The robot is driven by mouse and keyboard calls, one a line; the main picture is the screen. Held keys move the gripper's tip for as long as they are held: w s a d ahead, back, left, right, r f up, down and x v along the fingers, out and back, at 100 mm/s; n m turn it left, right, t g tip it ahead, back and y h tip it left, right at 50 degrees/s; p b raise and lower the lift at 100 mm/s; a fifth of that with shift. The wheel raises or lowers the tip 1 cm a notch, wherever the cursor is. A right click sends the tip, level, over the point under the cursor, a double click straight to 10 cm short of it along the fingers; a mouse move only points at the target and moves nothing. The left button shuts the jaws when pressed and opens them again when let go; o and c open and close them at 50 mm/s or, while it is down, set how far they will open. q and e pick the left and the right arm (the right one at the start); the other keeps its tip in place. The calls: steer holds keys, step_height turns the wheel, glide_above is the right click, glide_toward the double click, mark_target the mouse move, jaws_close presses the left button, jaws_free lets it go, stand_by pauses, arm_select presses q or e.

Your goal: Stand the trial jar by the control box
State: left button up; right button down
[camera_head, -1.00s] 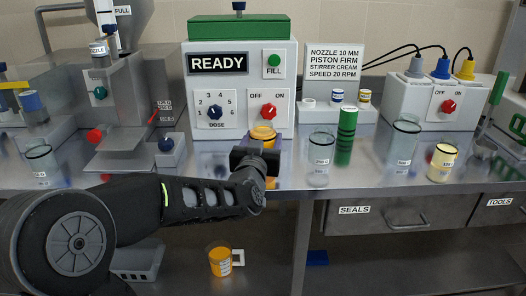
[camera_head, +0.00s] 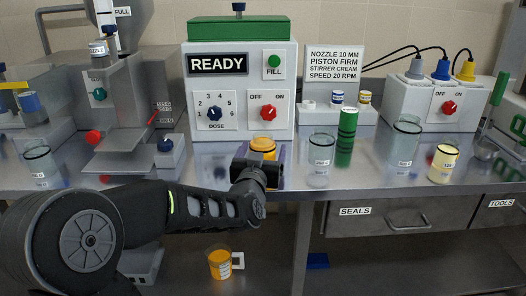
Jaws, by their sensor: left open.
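The trial jar, seemingly the one with orange contents (camera_head: 263,145), is at the bench's front edge, in front of the white control box (camera_head: 240,78) with the READY display. It looks upright. My left gripper (camera_head: 263,158) is open around it, with a purplish finger showing at its right side. The gripper's black body hides the jar's lower part, so its contact with the bench is hard to see. My right gripper is not in view.
A clear beaker (camera_head: 319,160) and a green cylinder (camera_head: 346,138) stand just right of the jar. A grey dosing machine (camera_head: 125,105) stands left. Another orange-filled jar (camera_head: 219,264) sits on the lower shelf. A cream-filled beaker (camera_head: 443,163) stands farther right.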

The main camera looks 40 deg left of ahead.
arm_select(q)
steer(key=shift+r+p, duration=0.3)
steer(key=shift+s+d+f, duration=0.1)
steer(key=shift+s, duration=0.25)
steer(key=v, duration=0.8)
steer(key=shift+s+d, duration=0.2)
steer(key=shift+s, duration=0.15)
steer(key=b+v, duration=0.2)
steer(key=b, duration=0.4)
steer(key=shift+s+d, duration=0.15)
steer(key=shift+s, duration=0.05)
steer(key=shift+f, duration=0.1)
